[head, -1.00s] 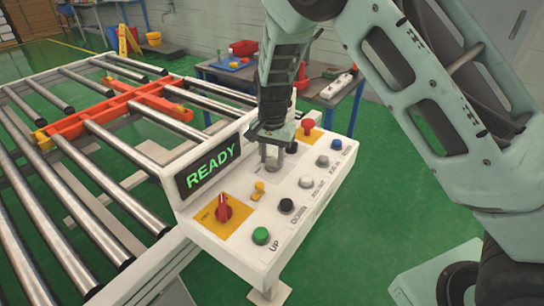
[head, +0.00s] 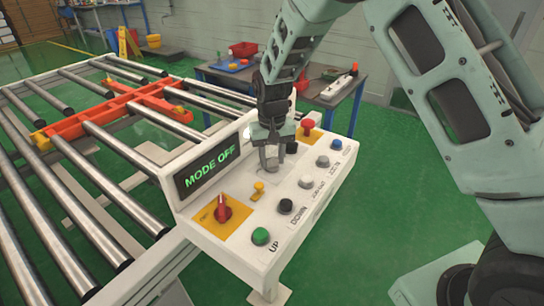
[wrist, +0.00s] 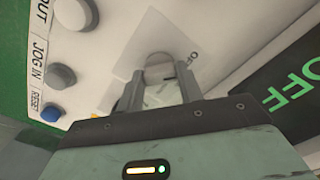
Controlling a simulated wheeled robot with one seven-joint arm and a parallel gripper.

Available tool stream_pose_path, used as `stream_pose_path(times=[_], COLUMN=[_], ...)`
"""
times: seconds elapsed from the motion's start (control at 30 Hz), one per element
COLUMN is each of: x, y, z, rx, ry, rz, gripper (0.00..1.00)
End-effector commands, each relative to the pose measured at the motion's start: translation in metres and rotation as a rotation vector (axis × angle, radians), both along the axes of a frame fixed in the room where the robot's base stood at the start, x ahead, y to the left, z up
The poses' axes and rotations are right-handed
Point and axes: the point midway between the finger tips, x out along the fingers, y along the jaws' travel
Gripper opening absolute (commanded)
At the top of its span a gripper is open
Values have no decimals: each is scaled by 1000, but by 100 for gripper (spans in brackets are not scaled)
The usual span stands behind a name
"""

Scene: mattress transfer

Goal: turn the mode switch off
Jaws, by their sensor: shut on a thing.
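The white control panel (head: 318,192) has a screen (head: 205,174) that reads "MODE OFF" in green. My gripper (head: 268,160) points down onto the panel, to the right of the screen. In the wrist view my gripper (wrist: 160,88) has its two fingers closed on either side of a grey rounded knob, the mode switch (wrist: 158,66). The knob sits on a light square plate, with a partly hidden "OF..." label beside it. The fingers hide much of the knob, so its pointer cannot be read.
A red rotary switch (head: 222,208) on a yellow plate, a small yellow part (head: 258,190), a green UP button (head: 261,236), a black DOWN button (head: 285,206) and a red mushroom button (head: 308,125) surround it. The roller conveyor (head: 110,140) lies left; a bench (head: 325,95) stands behind.

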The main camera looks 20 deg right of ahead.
Motion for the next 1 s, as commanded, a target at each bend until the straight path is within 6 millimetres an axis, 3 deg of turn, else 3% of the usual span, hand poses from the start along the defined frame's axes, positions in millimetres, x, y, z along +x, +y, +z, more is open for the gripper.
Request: stream_pose_path(times=[0.47, 0.5, 0.57, 0.87, 1.0], x=[1, 1, 1, 0, 1], y=[0, 0, 0, 0, 0], z=[1, 1, 1, 1, 13], rx=[0, 0, 0, 0, 2], ry=[-3, -3, -2, -1, -5], rz=[15, 16, 15, 14, 14], gripper=[14, 45, 58, 58, 58])
